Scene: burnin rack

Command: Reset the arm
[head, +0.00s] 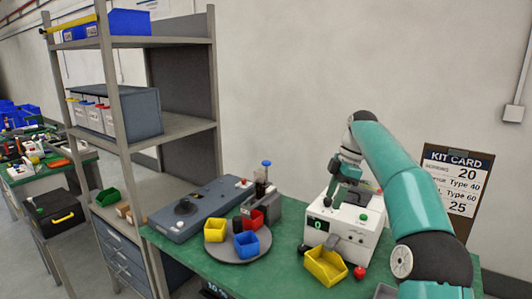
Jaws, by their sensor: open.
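My teal arm (408,180) rises from the lower right and bends over at the top. My gripper (333,193) hangs from its end, pointing down over the white machine (345,225) on the green table. It is open, and I see nothing held in it. The fingertips are small in this view, and I cannot tell whether they touch the machine.
A yellow bin (325,267) and a red ball-like knob (360,272) are in front of the machine. A round turntable (238,255) carries small bins. A blue-grey device (195,207) lies behind it. A grey shelf (180,125) stands left; a kit card (457,190) hangs right.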

